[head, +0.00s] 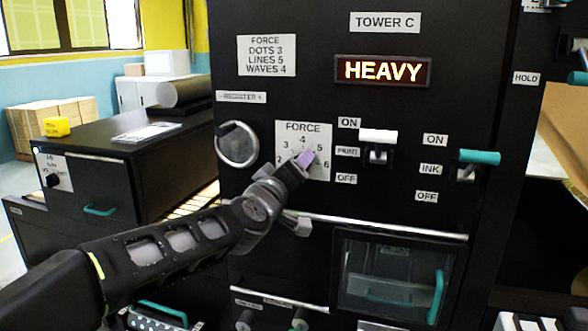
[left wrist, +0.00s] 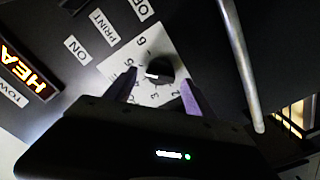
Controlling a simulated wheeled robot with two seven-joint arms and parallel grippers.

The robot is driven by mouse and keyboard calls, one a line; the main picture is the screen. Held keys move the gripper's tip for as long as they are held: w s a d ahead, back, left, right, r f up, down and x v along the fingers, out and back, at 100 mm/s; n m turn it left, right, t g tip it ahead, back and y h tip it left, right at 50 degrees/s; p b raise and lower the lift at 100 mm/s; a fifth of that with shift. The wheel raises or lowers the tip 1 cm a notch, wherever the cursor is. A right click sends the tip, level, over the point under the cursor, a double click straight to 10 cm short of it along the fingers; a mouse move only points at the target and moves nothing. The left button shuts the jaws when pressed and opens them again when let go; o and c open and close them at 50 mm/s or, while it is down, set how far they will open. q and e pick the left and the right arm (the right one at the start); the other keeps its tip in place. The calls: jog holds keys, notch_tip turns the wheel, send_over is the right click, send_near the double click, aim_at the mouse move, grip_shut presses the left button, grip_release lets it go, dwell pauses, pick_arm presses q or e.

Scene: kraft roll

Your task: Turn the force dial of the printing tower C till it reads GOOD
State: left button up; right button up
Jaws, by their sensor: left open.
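Tower C's black panel bears a lit display (head: 382,71) that reads HEAVY in the head view. Below and left of it is the white FORCE plate (head: 290,131), with numbers around the dial. My left gripper (head: 304,163) covers the dial in the head view. The left wrist view shows the black force dial (left wrist: 162,71) with a white mark pointing to the left of that picture, near the 5. My left gripper's fingers (left wrist: 156,92) are open, one on each side of the dial. I cannot tell whether they touch it. My right gripper is not in view.
A card (head: 266,55) reads DOTS 3, LINES 5, WAVES 4. A white-handled PRINT lever (head: 378,137) and a teal-handled INK lever (head: 479,157) stand right of the dial. A round metal-rimmed part (head: 237,144) is left of it. A metal rail (head: 400,228) runs below.

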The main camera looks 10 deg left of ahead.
pick_arm(q)
jog(key=s, duration=0.7)
jog(key=shift+s+a, duration=0.25)
jog(key=shift+s, duration=0.05)
jog(key=d+f+m+g+h, duration=0.1)
jog(key=d+f+m+g, duration=0.15)
jog(key=f, duration=0.85)
jog(key=d+f+m+g+h, duration=0.15)
jog(key=d+f, duration=0.25)
jog(key=f, duration=0.7)
jog(key=s+d+f+m+g, duration=0.1)
jog(key=s+f+g, duration=0.15)
jog(key=f, duration=0.75)
jog(key=s+d+f+m+g, duration=0.1)
jog(key=s+f+g, duration=0.15)
jog(key=f, duration=0.75)
jog(key=s+d+f+g, duration=0.2)
jog(key=s+f+g, duration=0.6)
jog(key=s+f, duration=1.6)
jog(key=s, duration=0.3)
jog(key=shift+s+d+f, duration=0.35)
jog(key=shift+f, duration=0.05)
